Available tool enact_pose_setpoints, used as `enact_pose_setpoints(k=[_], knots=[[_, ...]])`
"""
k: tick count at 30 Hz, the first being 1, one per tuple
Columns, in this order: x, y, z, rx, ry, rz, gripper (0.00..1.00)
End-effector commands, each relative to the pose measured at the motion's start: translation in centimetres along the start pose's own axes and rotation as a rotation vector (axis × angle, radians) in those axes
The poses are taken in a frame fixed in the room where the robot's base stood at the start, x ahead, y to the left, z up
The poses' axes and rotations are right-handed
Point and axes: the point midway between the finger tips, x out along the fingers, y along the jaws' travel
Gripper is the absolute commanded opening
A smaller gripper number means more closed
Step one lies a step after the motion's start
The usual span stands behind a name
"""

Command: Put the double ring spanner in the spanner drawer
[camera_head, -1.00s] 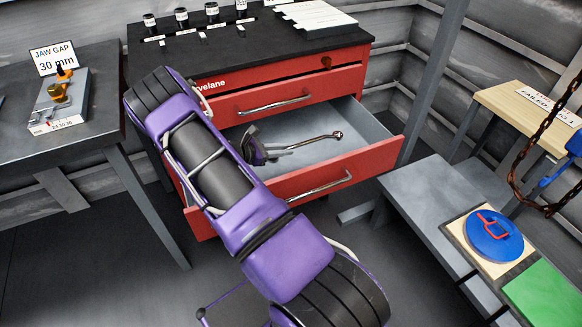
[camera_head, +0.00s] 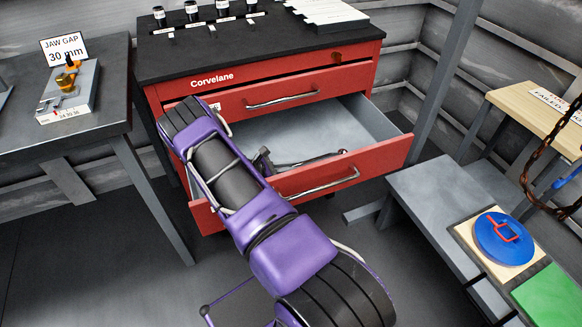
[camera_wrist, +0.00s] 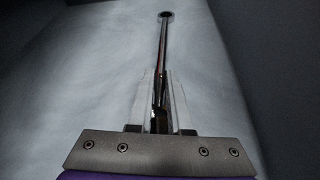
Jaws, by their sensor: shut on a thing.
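The double ring spanner (camera_wrist: 163,50) is held between the two fingers of my gripper (camera_wrist: 161,92) in the wrist view. Its shaft points away from the gripper, with one ring at the far end. The near end is hidden between the fingers. In the head view the spanner (camera_head: 318,159) and my gripper (camera_head: 273,163) are low inside the open red drawer (camera_head: 385,158), partly hidden by its front panel and my arm. The spanner is close to the pale drawer floor; I cannot tell whether it touches.
The red cabinet's black top (camera_head: 240,47) holds several labelled pots (camera_head: 191,12). A grey table with a jaw gap sign (camera_head: 64,50) stands left. A grey bench (camera_head: 440,200) with a blue disc (camera_head: 503,240) stands right. The drawer's right part is clear.

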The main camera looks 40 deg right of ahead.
Motion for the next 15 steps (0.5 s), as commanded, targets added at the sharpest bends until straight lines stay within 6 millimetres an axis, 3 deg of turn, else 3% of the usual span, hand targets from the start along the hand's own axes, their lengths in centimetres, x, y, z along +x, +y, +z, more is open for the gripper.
enact_pose_setpoints(k=[1, 6, 15], knots=[[0.04, -0.03, -0.10, -0.001, 0.000, 0.000, 0.19], [0.02, -0.02, -0.07, 0.000, 0.000, 0.000, 0.47], [-0.05, 0.03, 0.10, 0.000, 0.000, 0.000, 0.47]])
